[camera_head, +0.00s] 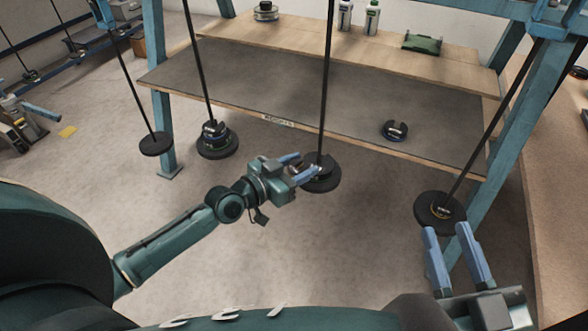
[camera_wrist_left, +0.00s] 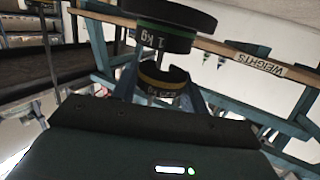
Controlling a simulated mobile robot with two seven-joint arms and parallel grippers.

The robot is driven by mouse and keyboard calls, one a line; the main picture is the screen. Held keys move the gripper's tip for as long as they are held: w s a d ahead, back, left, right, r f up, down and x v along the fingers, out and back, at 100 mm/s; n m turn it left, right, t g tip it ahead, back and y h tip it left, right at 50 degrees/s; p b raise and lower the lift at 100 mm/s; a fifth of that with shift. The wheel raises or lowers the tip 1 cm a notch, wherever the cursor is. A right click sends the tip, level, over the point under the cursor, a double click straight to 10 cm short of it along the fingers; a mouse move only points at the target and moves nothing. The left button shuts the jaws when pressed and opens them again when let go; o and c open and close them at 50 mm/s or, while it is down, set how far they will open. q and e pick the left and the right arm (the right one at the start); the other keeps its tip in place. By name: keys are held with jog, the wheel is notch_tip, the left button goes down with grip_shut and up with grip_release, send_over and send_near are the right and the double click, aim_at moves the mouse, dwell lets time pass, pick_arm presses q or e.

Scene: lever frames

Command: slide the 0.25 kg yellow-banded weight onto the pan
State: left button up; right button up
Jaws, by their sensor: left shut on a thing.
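My left gripper (camera_head: 304,166) is at the middle hanging pan (camera_head: 325,186), beside its rod, and is shut on the yellow-banded weight. The weight shows in the left wrist view (camera_wrist_left: 165,84) as a dark slotted disc with a yellow band. Close to it in that view is a green-banded weight marked 1 kg (camera_wrist_left: 140,38), with a small gap between them. The fingers hide part of the weight in the head view. I cannot tell whether it touches the stack. My right gripper (camera_head: 450,238) is open and empty, just in front of the right hanging pan (camera_head: 430,217).
A dark slotted weight (camera_head: 396,130) sits on the workbench (camera_head: 340,85). Other hanging pans (camera_head: 155,145) are at the left, one with weights (camera_head: 216,137). Bottles (camera_head: 371,18) and a green item (camera_head: 422,43) stand at the back. Blue posts (camera_head: 488,180) flank the bench.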

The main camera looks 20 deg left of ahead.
aim_at(317, 157)
pick_arm(q)
jog(key=shift+x, duration=1.05)
jog(key=shift+w+r, duration=0.1)
jog(key=shift+r, duration=0.1)
pick_arm(e)
jog(key=shift+w+r, duration=0.1)
jog(key=shift+r, duration=0.2)
pick_arm(q)
jog(key=shift+w+d, duration=0.2)
jog(key=shift+w, duration=0.05)
jog(key=shift+w+d, duration=0.1)
jog(key=shift+w, duration=0.15)
jog(key=shift+b+x, duration=0.35)
jog(key=shift+x, duration=0.4)
pick_arm(e)
jog(key=shift+f, duration=0.25)
pick_arm(q)
jog(key=shift+w+d+r, duration=0.15)
jog(key=shift+w, duration=0.05)
jog(key=shift+w+d, duration=0.2)
jog(key=shift+w, duration=0.2)
jog(key=shift+f+b, duration=0.45)
jog(key=shift+b, duration=0.05)
pick_arm(e)
jog(key=shift+f, duration=0.45)
